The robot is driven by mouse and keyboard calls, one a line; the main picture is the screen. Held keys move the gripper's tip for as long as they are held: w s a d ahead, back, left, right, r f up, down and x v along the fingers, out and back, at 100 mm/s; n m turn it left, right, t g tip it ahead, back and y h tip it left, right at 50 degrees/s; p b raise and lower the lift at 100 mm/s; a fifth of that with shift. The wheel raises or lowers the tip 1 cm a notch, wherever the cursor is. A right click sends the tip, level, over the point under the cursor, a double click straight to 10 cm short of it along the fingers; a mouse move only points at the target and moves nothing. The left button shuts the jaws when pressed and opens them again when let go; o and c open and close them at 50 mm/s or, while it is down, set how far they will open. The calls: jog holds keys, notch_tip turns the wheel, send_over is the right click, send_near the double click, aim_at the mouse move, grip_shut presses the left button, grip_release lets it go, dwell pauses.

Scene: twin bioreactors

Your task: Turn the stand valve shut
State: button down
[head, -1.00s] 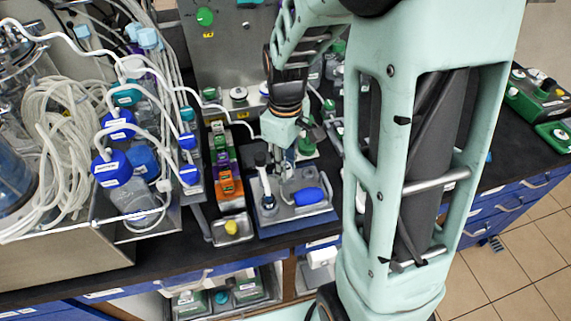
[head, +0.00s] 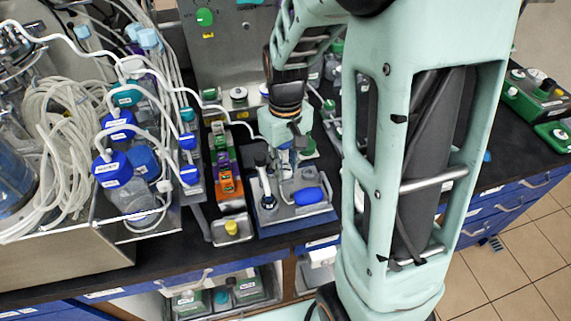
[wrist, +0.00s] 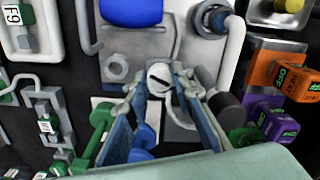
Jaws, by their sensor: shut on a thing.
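The stand is a grey metal plate on a blue base (head: 325,212) near the bench's front edge. It carries a blue cylinder (head: 308,196), also seen at the top of the wrist view (wrist: 132,12). In the wrist view a white round knob with a dark slot line, seemingly the stand valve (wrist: 159,77), sits between my fingertips. My gripper (wrist: 160,86) points down over the stand and is shut on this knob. The slot runs slantwise in the picture. In the head view my gripper (head: 285,158) stands at the back of the plate and hides the knob.
Orange (head: 230,187) and purple labelled blocks stand left of the stand. A small metal tray with a yellow knob (head: 231,227) is in front of them. Blue-capped bottles and tubing (head: 120,170) crowd the left. Green parts lie close to my fingers (wrist: 103,120).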

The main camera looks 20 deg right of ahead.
aim_at(285, 170)
jog(key=m, duration=0.6)
jog(key=shift+m+p, duration=0.3)
jog(key=shift+p, duration=0.05)
jog(key=m+p, duration=0.1)
jog(key=m, duration=0.5)
dwell(0.4)
jog(key=c, duration=1.7)
grip_release()
jog(key=shift+o, duration=0.2)
notch_tip(285, 170, up, 12)
